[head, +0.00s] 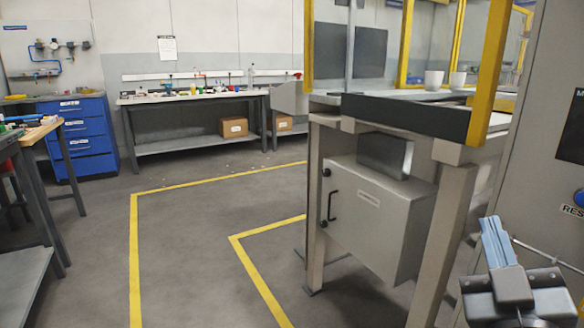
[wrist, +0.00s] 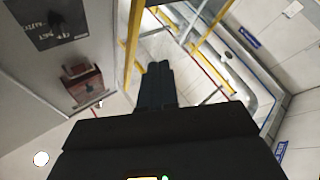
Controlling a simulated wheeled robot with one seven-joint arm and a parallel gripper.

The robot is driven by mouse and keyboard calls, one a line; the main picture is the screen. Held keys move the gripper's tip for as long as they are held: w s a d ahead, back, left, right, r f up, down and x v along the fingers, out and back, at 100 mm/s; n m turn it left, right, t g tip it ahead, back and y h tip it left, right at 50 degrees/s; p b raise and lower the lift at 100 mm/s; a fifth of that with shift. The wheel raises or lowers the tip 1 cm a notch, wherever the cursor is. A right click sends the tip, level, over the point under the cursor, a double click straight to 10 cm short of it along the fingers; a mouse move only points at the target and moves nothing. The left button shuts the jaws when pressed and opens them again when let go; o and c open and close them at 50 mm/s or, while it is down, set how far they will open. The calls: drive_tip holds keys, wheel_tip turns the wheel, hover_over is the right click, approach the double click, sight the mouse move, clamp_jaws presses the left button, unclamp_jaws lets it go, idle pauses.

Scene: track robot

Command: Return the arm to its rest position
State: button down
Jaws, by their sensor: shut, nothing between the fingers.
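My gripper (head: 490,236) is at the lower right of the head view, with its pale blue fingers pointing up and together. In the wrist view my gripper (wrist: 157,80) shows as dark fingers side by side, shut with nothing between them. It is in front of a grey cabinet panel (head: 545,140), and the head view does not show clearly how far apart they are. The rest of my arm is mostly out of the picture.
A workstation with yellow posts (head: 488,70) and a grey box (head: 375,215) below stands left of my gripper. Two white cups (head: 434,79) stand on it. A blue drawer cabinet (head: 85,138) is far left. The floor between yellow lines (head: 136,250) is clear.

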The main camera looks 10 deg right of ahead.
drive_tip(key=s+a+f+n+g+y, duration=0.1)
drive_tip(key=s+a+f+y, duration=0.15)
drive_tip(key=f, duration=0.25)
drive_tip(key=s+a+f+n+y, duration=0.1)
drive_tip(key=s+f+y, duration=0.2)
drive_tip(key=f, duration=0.2)
drive_tip(key=s+a+f+m+g+y, duration=0.1)
drive_tip(key=s+a+f, duration=0.15)
drive_tip(key=s, duration=0.55)
drive_tip(key=s+a+f+g+y, duration=0.15)
drive_tip(key=s+f, duration=0.25)
drive_tip(key=s, duration=0.4)
drive_tip(key=s+a+f+m+g+y, duration=0.1)
drive_tip(key=s+a+f+g, duration=0.15)
drive_tip(key=s, duration=0.45)
wheel_tip(320, 180, up, 18)
drive_tip(key=s+p, duration=0.2)
drive_tip(key=p, duration=1.6)
drive_tip(key=shift+d+r+m+p, duration=0.25)
drive_tip(key=shift+d+m+p, duration=0.05)
drive_tip(key=shift+d+m, duration=0.1)
